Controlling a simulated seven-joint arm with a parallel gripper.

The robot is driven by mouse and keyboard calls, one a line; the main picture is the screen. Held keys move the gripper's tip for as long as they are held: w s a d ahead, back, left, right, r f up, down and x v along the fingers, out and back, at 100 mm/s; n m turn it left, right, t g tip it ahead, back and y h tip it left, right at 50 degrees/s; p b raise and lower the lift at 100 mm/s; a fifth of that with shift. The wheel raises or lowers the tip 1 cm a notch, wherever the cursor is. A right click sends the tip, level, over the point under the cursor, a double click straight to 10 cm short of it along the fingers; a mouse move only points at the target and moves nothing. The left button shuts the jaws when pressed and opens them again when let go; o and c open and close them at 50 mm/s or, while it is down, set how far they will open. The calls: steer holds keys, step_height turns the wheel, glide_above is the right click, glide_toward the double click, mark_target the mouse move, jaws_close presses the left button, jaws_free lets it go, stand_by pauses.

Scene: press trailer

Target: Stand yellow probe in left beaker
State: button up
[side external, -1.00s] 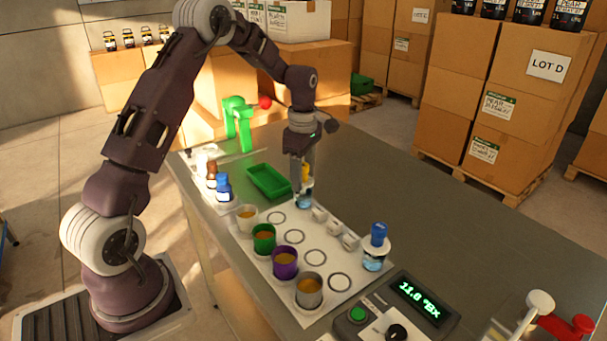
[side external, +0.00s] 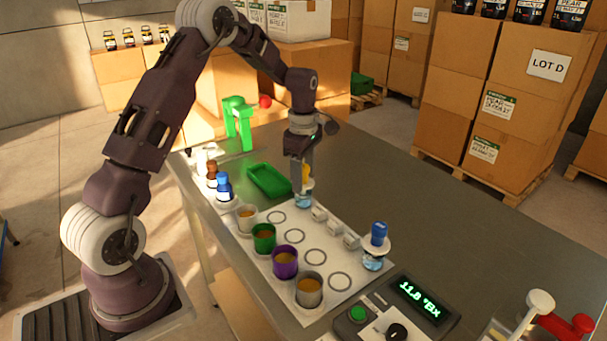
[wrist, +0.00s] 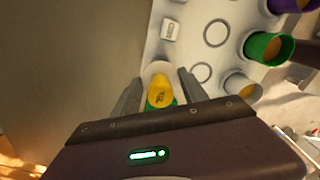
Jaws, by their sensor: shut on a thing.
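The yellow probe (wrist: 161,91) is between my gripper's fingers in the wrist view. In the side view its yellow top (side external: 307,172) shows just behind the fingers. My gripper (side external: 300,186) points down and is shut on the probe. The left beaker (side external: 304,201), clear with blue liquid, stands right under the fingers at the far end of the white board. The probe's lower end is hidden, so I cannot tell how deep it sits. A blue-topped probe (side external: 379,233) stands in the other beaker (side external: 373,262) at the near end.
Grey, green, purple and metal cups (side external: 285,261) line the board's left edge beside printed rings. Small white blocks (side external: 335,227) stand between the beakers. A meter (side external: 418,297) sits in front; the right tabletop is clear.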

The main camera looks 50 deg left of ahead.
steer(key=shift+f, duration=0.25)
steer(key=o, duration=1.3)
steer(key=shift+r, duration=5.45)
step_height(320, 180, up, 9)
